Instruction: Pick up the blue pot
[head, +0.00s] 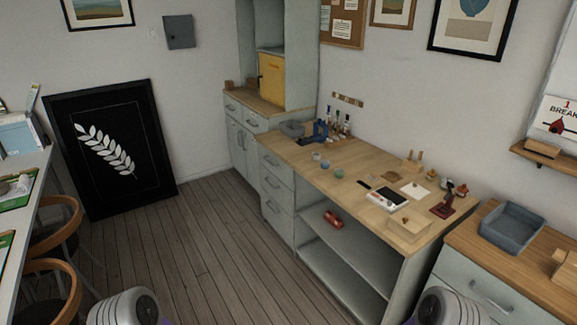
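Several small pots stand in a short row on the wooden workbench (362,160), left of its middle. The nearest one is a greenish pot (338,173), the middle one is a bluish pot (325,164), and the far one is a pale pot (316,156). They are small here, so their exact colours are hard to tell. Rounded parts of my own arms show at the bottom edge, well apart from the bench. Neither of my grippers is in view.
Bottles (338,125) and a blue tool (320,130) stand at the bench's far end. A white-edged dark tablet (387,199) and a wooden box (410,227) lie nearer. A grey bin (511,228) sits on the right counter. The plank floor (205,245) before the bench is clear.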

